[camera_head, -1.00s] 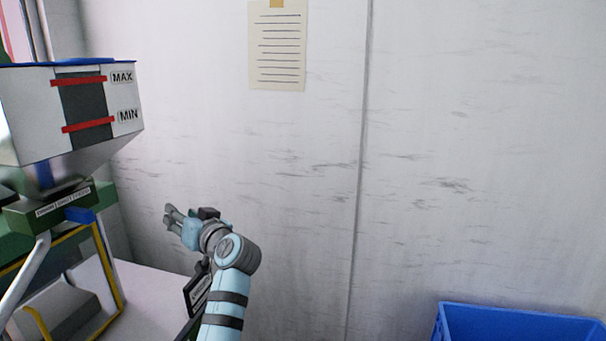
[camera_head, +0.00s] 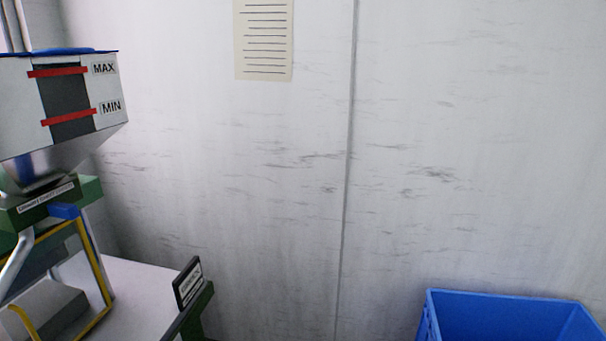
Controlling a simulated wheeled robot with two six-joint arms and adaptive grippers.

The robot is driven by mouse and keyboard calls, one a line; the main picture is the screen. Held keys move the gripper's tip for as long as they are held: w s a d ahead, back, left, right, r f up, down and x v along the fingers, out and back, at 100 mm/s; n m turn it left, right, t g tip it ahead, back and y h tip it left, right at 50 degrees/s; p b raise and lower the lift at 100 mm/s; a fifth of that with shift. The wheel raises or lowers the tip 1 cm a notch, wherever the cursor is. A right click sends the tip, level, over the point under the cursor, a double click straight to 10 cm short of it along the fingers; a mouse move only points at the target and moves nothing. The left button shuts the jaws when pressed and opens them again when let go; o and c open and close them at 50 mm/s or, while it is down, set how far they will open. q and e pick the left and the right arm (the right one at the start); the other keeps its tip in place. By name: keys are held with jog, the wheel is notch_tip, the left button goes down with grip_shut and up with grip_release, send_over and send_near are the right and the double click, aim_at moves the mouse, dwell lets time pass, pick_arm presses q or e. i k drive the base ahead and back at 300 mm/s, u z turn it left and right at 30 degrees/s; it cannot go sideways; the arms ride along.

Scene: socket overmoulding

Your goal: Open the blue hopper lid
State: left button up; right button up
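The hopper (camera_head: 110,85) is at the left, a white box with a dark window, red MAX and MIN bands and a funnel below. Its blue lid (camera_head: 75,51) shows as a thin flat edge along the top and looks closed. The hopper's left part is cut off by the picture edge. Neither of my grippers is in view.
Below the hopper is a green machine body (camera_head: 90,190) with a yellow-edged guard (camera_head: 100,275). A white table (camera_head: 145,290) with a small black sign (camera_head: 187,283) stands beside it. A blue crate (camera_head: 432,318) is at the lower right. A wall with a paper sheet (camera_head: 263,45) stands behind.

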aim_at(56, 51)
jog(key=u, duration=1.75)
jog(key=k, duration=0.95)
jog(key=z, duration=0.8)
jog(key=i, duration=0.7)
jog(key=z, duration=0.8)
